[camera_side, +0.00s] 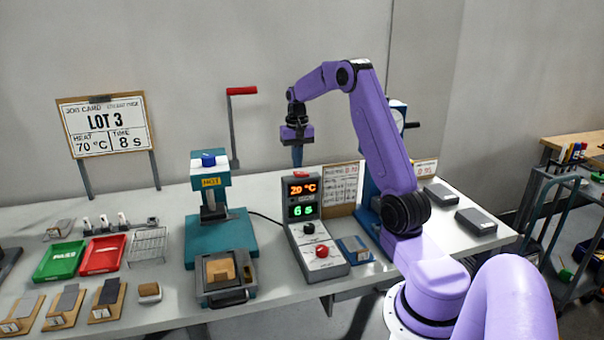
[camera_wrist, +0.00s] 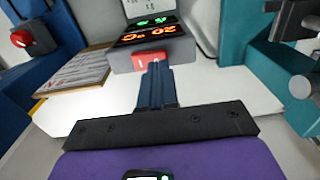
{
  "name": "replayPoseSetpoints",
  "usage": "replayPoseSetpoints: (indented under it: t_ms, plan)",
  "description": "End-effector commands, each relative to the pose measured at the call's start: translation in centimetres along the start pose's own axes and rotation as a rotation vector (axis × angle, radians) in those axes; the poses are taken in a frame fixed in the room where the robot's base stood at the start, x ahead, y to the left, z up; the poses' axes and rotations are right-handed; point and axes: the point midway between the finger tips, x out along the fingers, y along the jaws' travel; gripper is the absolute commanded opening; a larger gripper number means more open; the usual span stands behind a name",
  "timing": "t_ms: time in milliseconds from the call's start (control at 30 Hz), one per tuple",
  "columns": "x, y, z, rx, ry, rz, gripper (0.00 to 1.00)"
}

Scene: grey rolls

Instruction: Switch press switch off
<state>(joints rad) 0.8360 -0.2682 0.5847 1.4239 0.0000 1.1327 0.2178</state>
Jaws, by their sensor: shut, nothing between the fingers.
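The grey control box (camera_side: 314,228) stands mid-bench with lit orange and green readouts; the orange one seems to read 20 °C. A red switch (camera_side: 301,174) with a white mark sits on its top edge; it also shows in the wrist view (camera_wrist: 139,62). My gripper (camera_side: 297,164) is shut and empty, pointing down just above the red switch. In the wrist view its blue fingertips (camera_wrist: 156,66) overlap the switch's edge; I cannot tell whether they touch. The teal press (camera_side: 214,240) stands left of the box.
A blue device with a red button (camera_wrist: 22,38) stands beside a printed card (camera_side: 341,182), right of the box. A tray with a tan block (camera_side: 221,270) lies before the press. Green (camera_side: 60,260) and red (camera_side: 103,253) trays lie left. A lever (camera_side: 233,130) rises behind.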

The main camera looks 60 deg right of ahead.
Motion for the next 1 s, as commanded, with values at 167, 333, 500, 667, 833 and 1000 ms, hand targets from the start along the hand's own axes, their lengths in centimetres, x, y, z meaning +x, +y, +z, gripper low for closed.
replayPoseSetpoints:
  t_ms: [167,333,500,667,833,1000]
  plan:
    - [0.2,0.0,0.0,0.0,-0.001,0.0,0.0]
    - [0.5,0.0,0.0,0.0,-0.001,0.0,0.0]
    - [0.7,0.0,0.0,0.0,-0.002,0.0,0.0]
    - [0.9,0.0,0.0,0.0,-0.001,0.0,0.0]
    - [1.1,0.0,0.0,0.0,0.0,0.0,0.0]
    - [1.3,0.0,0.0,0.0,0.0,0.0,0.0]
